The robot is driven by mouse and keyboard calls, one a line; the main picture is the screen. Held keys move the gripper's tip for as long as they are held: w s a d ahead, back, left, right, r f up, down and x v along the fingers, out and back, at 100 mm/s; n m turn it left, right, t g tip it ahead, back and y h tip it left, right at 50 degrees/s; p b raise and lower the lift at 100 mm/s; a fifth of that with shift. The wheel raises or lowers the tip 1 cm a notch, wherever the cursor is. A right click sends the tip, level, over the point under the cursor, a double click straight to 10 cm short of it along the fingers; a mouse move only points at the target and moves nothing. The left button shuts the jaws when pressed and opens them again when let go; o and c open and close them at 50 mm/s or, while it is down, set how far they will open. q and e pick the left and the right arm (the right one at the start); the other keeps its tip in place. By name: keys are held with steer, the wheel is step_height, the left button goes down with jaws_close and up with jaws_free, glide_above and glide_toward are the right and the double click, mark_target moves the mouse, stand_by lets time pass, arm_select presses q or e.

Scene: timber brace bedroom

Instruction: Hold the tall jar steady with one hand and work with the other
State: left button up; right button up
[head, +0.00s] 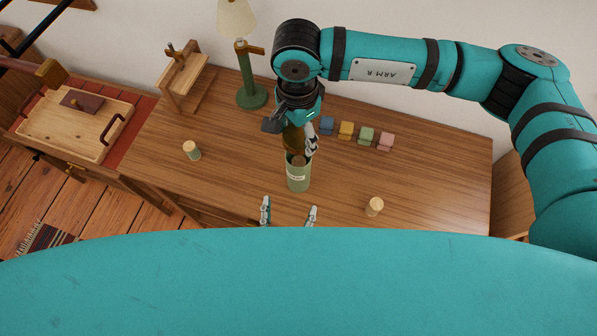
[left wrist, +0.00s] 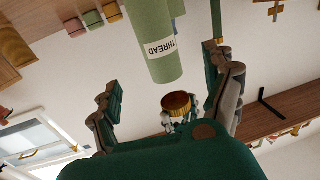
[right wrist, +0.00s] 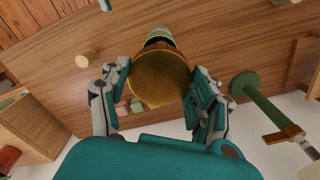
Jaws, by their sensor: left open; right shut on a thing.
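The tall jar (head: 298,181) is green with a white label and stands upright on the wooden desk. The label reads THREAD in the left wrist view (left wrist: 150,35). My right gripper (head: 291,133) is above the jar and shut on a round brass-coloured lid (right wrist: 160,78). The lid also shows in the left wrist view (left wrist: 177,102), where it looks apart from the jar's rim. Something brown shows at the jar's mouth, too small to tell. My left gripper (head: 288,211) is open and empty in front of the jar, its fingers spread either side of the jar's line.
Two small wooden-topped pieces (head: 191,150) (head: 374,206) stand left and right of the jar. A row of blue, yellow (head: 346,131), green and pink blocks lies behind. A green lamp (head: 251,95) and wooden stand (head: 183,77) are at the back left. A handled tray (head: 62,125) is far left.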

mark_target(299, 162)
arm_select(q)
steer(key=shift+w, duration=0.15)
steer(key=w, duration=0.4)
steer(key=w+d, duration=0.1)
steer(key=w, duration=0.2)
steer(key=w+d, duration=0.1)
steer(key=w, duration=0.3)
steer(key=shift+w+d, duration=0.1)
steer(key=shift+w, duration=0.2)
jaws_close()
arm_select(e)
steer(key=shift+f, duration=2.45)
